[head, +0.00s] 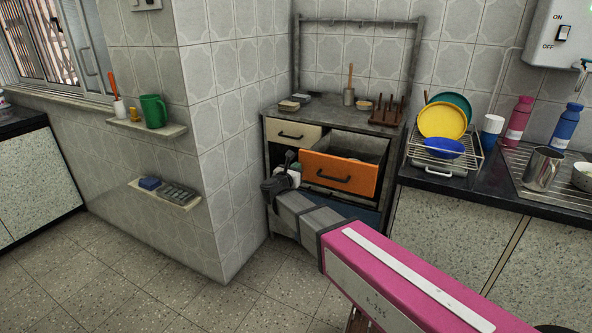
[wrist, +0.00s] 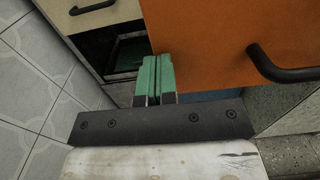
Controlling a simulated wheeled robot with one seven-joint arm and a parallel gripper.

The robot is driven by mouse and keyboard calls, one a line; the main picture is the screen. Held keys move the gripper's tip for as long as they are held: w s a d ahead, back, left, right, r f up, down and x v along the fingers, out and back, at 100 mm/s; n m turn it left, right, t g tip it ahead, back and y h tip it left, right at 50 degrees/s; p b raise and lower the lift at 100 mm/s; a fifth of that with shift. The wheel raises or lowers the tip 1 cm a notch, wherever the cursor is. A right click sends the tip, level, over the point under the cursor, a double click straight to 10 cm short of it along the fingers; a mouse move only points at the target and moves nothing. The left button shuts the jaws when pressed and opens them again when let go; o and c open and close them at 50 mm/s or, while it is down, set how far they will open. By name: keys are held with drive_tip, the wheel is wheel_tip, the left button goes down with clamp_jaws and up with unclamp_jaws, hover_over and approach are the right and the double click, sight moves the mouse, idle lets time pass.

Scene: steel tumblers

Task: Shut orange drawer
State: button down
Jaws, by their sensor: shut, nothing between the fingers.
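The orange drawer (head: 340,174) is pulled out of the small cabinet, and its open inside shows above the front in the head view. Its orange front (wrist: 215,45) fills the upper right of the wrist view, with a black bar handle (wrist: 280,68). My gripper (head: 290,157) is at the left end of the orange front. In the wrist view its green fingers (wrist: 154,78) are together and empty, beside the left edge of the orange front. I cannot tell whether they touch it.
A cream drawer (head: 292,135) sits at the cabinet's upper left, and a blue drawer (head: 345,211) is below the orange one. A tiled wall corner (head: 215,200) stands left of the cabinet. A counter with a dish rack (head: 443,152) is at right.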

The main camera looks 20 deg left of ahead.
sight(322, 143)
drive_tip(key=w, duration=0.8)
drive_tip(key=w+d, duration=0.1)
drive_tip(key=w, duration=0.8)
drive_tip(key=w+d, duration=0.1)
drive_tip(key=w, duration=0.7)
drive_tip(key=shift+w, duration=0.2)
drive_tip(key=shift+s, duration=0.15)
